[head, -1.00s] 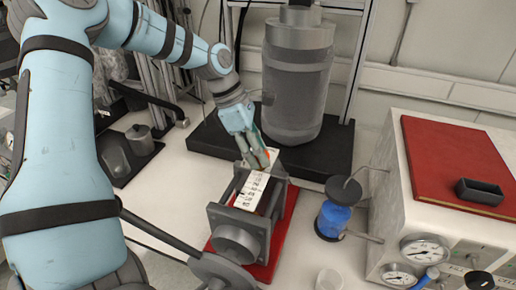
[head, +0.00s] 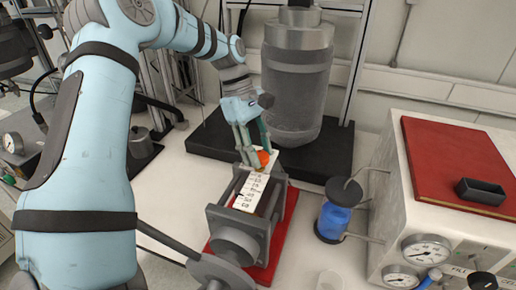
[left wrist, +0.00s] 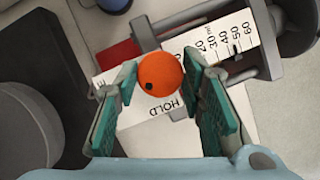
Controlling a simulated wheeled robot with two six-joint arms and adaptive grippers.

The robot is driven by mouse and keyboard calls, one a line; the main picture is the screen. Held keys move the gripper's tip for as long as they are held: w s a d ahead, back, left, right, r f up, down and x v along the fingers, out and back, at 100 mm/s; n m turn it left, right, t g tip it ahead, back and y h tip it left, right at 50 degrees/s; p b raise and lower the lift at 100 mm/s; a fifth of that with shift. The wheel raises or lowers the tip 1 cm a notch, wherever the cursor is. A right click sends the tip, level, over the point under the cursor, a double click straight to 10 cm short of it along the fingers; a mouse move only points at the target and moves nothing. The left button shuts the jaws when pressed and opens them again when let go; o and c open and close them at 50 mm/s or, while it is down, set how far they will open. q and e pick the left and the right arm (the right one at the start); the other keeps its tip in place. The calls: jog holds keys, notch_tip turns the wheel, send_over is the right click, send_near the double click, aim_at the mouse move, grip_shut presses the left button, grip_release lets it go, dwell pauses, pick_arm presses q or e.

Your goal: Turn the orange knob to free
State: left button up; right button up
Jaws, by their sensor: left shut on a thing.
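The orange knob (head: 263,158) sits at the far end of a white scale plate (head: 252,187) on a grey clamped device with a red base. In the left wrist view the knob (left wrist: 161,75) is round with a small dark dot on its lower left. The word HOLD is printed below and right of it; another label at the left is mostly hidden by a finger. My left gripper (head: 254,158) points down at the knob and is shut on it, one green-padded finger on each side. My right gripper is not in view.
A large grey cylinder (head: 296,85) on a black base stands behind the device. A blue-filled bottle (head: 334,216) and a white box with gauges (head: 427,250) are to the right.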

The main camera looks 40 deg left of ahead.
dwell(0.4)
pick_arm(q)
jog(key=o, duration=1.1)
jog(key=shift+o, duration=0.2)
jog(key=v, duration=0.7)
jog(key=shift+r, duration=0.2)
jog(key=shift+a, duration=0.15)
